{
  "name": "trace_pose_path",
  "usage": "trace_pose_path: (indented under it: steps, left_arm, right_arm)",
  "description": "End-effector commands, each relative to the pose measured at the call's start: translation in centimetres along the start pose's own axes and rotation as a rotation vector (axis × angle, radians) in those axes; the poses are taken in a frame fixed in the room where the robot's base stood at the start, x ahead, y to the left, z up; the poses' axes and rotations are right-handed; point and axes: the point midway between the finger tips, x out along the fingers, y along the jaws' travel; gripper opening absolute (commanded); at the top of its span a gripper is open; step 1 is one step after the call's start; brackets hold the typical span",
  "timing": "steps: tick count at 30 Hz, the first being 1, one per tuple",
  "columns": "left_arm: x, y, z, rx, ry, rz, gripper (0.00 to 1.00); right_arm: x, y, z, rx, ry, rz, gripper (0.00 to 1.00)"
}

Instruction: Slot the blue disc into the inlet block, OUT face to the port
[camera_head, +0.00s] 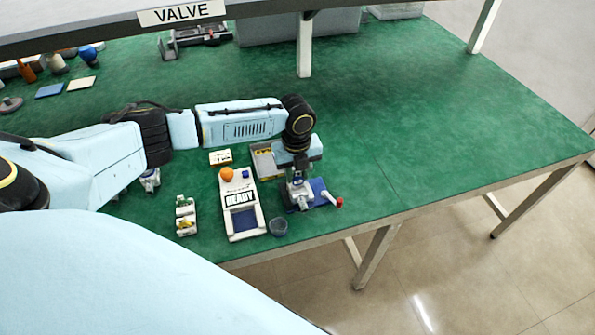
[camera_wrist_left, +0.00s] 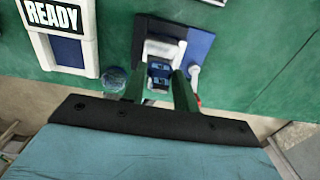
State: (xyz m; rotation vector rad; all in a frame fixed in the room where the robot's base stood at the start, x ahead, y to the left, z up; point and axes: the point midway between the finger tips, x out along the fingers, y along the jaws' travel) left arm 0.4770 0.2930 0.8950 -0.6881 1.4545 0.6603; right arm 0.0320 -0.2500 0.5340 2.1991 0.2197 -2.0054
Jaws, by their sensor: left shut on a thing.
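My left gripper (camera_head: 299,184) reaches down over a grey block on a blue base (camera_head: 318,190), which looks like the inlet block. In the left wrist view, the gripper (camera_wrist_left: 159,88) is shut on a small blue piece (camera_wrist_left: 159,71), apparently the blue disc. The block (camera_wrist_left: 165,32) is right behind it; I cannot tell whether the piece is in the slot or only in front of it. The OUT marking and the port cannot be made out. A lever with a red knob (camera_head: 339,202) sticks out at the right of the base. My right gripper is not in view.
A white READY unit (camera_head: 257,226) with an orange knob (camera_head: 226,174) stands left of the block. A small dark blue cup (camera_head: 278,227) stands between them near the table's front edge. A grey and yellow tray (camera_head: 263,160) is behind. The table's right side is clear.

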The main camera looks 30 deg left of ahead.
Motion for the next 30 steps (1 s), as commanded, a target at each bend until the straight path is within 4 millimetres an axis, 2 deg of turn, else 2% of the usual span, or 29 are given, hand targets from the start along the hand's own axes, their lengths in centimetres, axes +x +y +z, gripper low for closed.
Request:
trace_pose_path:
  steps: [30]
  left_arm:
    - [2.6,0.1,0.0,0.0,0.001,0.0,0.08]
  right_arm:
    - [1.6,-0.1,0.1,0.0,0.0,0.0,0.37]
